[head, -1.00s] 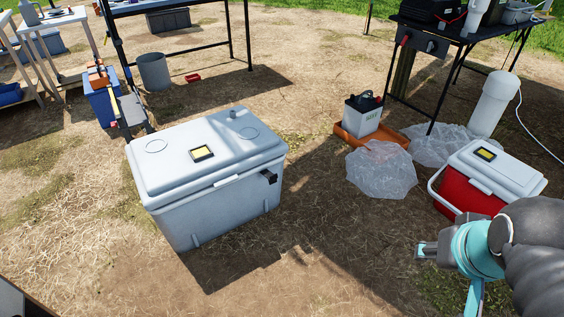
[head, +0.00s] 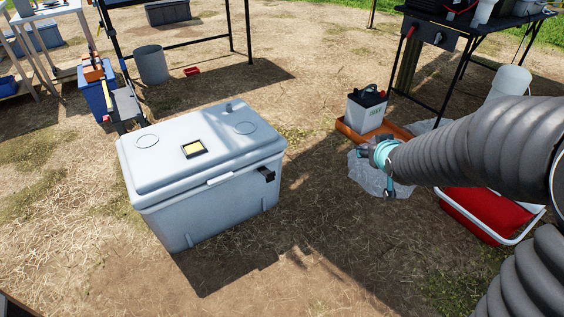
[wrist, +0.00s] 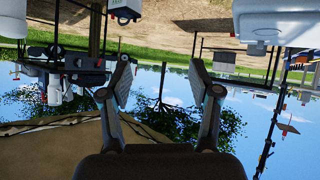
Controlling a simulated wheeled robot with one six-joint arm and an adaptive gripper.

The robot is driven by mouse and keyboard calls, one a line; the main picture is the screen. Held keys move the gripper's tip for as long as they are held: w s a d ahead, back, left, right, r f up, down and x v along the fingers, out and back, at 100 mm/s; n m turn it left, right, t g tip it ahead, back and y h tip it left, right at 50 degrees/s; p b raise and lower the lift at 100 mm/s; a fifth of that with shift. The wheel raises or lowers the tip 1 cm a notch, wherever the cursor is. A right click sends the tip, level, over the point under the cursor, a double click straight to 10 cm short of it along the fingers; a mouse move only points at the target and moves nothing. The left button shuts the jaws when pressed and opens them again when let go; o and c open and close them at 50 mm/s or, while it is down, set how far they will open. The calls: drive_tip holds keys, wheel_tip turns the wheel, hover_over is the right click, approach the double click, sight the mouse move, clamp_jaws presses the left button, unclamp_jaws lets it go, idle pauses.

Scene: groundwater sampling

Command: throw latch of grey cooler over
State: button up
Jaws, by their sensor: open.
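The grey cooler (head: 222,205) stands on the ground left of centre in the head view, with its lid closed. Its black latch (head: 266,174) sticks out near the right end of the front, just under the lid. My gripper (head: 366,152) is in the air to the right of the cooler, well apart from it, in front of a clear plastic bag. In the wrist view my gripper (wrist: 165,85) shows two dark fingers spread wide with nothing between them. That view looks upside down, and a pale cooler body (wrist: 267,22) shows at its upper right.
A battery (head: 366,110) sits in an orange tray (head: 350,132) behind my gripper. A black table (head: 470,32) stands at the back right. Ground before the grey cooler is clear.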

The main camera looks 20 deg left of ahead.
drive_tip(key=w+a+f+n+y, duration=0.1)
drive_tip(key=w+a+f+y, duration=0.1)
drive_tip(key=w+a+f, duration=0.3)
drive_tip(key=n+y+b, duration=0.4)
drive_tip(key=y, duration=0.5)
approach(271, 179)
drive_tip(key=shift+t, duration=0.3)
drive_tip(key=x, duration=1)
drive_tip(key=shift+a+f, duration=0.1)
drive_tip(key=shift+a, duration=0.2)
clamp_jaws()
